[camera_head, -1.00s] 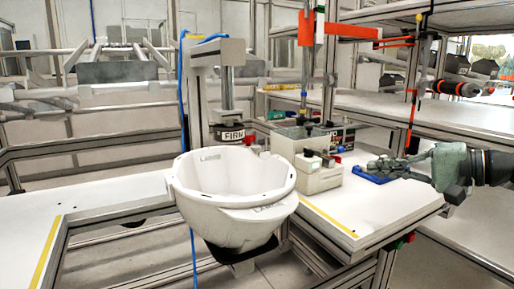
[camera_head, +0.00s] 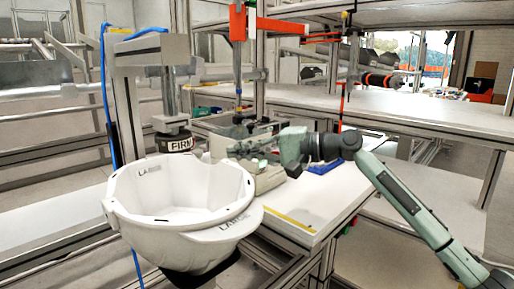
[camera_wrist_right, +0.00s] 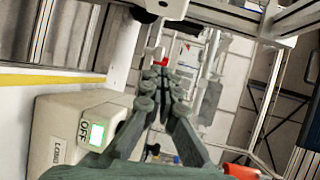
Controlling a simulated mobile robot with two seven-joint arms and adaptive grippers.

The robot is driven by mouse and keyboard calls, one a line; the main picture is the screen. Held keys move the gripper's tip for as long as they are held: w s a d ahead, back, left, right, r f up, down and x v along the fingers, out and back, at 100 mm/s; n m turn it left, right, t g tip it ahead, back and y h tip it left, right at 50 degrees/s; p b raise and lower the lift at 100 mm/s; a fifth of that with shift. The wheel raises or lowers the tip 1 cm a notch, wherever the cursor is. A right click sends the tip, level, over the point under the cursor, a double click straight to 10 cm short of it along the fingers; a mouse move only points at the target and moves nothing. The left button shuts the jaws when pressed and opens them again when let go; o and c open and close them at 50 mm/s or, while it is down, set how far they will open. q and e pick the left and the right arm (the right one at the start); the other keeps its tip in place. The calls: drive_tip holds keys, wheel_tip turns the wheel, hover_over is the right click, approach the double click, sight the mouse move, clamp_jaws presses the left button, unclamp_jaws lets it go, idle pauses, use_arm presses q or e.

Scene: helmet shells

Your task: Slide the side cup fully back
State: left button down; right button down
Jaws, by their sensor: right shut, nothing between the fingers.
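The white helmet shell (camera_head: 185,240) sits open side up on a dark support at lower left in the head view. A black cylinder marked "FIRM" (camera_head: 176,143) hangs on a press column above its back rim. I cannot tell for sure which part is the side cup. My right gripper (camera_head: 234,150) reaches in from the right, over the pale control box (camera_head: 268,178), right of the shell and apart from it. In the wrist view its fingers (camera_wrist_right: 164,78) are together, with nothing seen between them. My left gripper is out of view.
The control box shows an "OFF" label (camera_wrist_right: 84,128) in the wrist view. An orange bracket (camera_head: 238,22) hangs above. Shelves (camera_head: 430,108) stand at the right.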

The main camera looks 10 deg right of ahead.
sight(200, 150)
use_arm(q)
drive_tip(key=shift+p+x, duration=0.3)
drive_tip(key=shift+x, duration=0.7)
use_arm(e)
drive_tip(key=x, duration=0.6)
drive_tip(key=shift+w+a, duration=0.15)
drive_tip(key=shift+a, duration=0.05)
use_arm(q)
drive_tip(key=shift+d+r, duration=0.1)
